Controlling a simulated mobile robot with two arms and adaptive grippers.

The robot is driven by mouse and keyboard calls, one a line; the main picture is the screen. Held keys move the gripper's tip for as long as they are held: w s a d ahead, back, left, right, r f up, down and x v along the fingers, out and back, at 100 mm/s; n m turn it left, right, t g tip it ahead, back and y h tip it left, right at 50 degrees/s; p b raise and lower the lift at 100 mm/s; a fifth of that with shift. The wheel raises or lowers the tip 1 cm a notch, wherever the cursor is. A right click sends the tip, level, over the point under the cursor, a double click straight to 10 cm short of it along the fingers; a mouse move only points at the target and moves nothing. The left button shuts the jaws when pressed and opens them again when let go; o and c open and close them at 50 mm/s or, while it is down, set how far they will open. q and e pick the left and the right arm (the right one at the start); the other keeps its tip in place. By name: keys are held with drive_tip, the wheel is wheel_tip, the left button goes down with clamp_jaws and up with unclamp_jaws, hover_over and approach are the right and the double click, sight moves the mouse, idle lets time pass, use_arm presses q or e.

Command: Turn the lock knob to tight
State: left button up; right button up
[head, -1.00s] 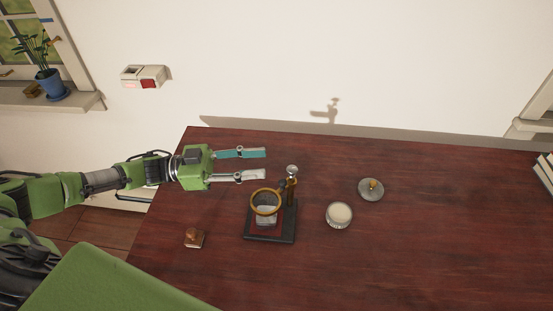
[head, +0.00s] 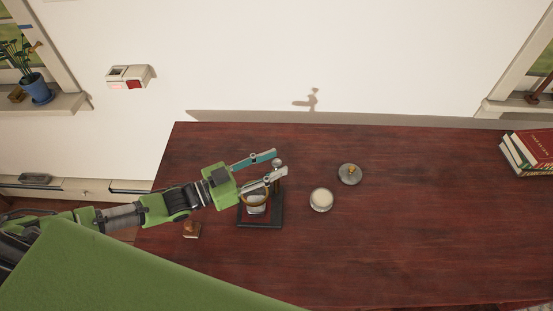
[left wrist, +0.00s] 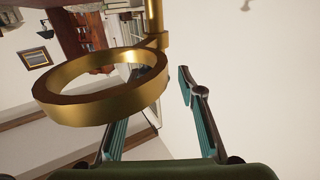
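The magnifier stand has a dark base (head: 262,222), a brass ring (head: 254,196) and an upright post. A round silvery lock knob (head: 277,162) sits at the top of the post. My left gripper (head: 280,164) is open, with its two fingertips on either side of the knob in the head view; I cannot tell whether they touch it. In the left wrist view, the brass ring (left wrist: 100,88) and post (left wrist: 154,18) are large and close, and the ring partly hides one finger. The knob does not show there. My right gripper is not in view.
A small wooden-handled stamp (head: 191,229) lies left of the stand. A round white-topped jar (head: 321,200) and a grey dish with a yellow piece (head: 350,174) stand to its right. Books (head: 527,153) lie at the far right. The table's right half (head: 430,220) is mostly clear.

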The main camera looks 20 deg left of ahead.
use_arm(q)
drive_tip(key=shift+w+d, duration=0.5)
drive_tip(key=shift+d, duration=0.05)
clamp_jaws()
drive_tip(key=m+g+b, duration=0.1)
drive_tip(key=b, duration=0.1)
drive_tip(key=g+h+b, duration=0.1)
drive_tip(key=b, duration=0.1)
drive_tip(key=shift+w+f+m+h, duration=0.15)
drive_tip(key=shift+m+h, duration=0.15)
drive_tip(key=shift+m, duration=0.1)
drive_tip(key=shift+r+m+g+h+b, duration=0.2)
drive_tip(key=shift+m+g+h+b, duration=0.4)
drive_tip(key=shift+g+b, duration=0.3)
